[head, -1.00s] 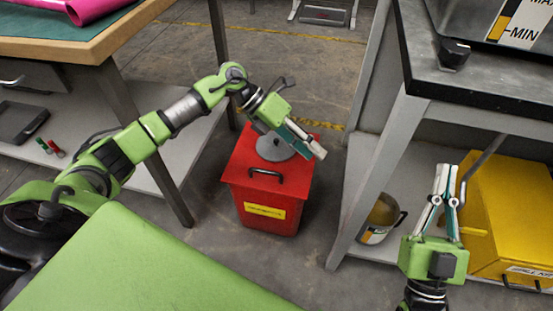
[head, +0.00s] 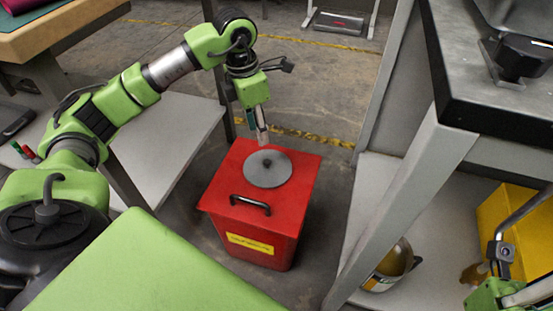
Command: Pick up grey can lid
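The grey can lid (head: 280,175) is a flat round disc with a small dark knob near its middle. It lies on top of the red bin (head: 223,188), behind the bin's black handle. My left gripper (head: 263,140) points down just behind the lid, its tips close to the lid's far edge. I see its fingers nearly edge-on, so their gap does not show, and I cannot tell whether they touch the lid. My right gripper (head: 538,291) is at the lower right edge, partly cut off, far from the lid.
A grey bench frame (head: 405,205) with a low shelf stands right of the bin. Floor behind the bin is clear.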

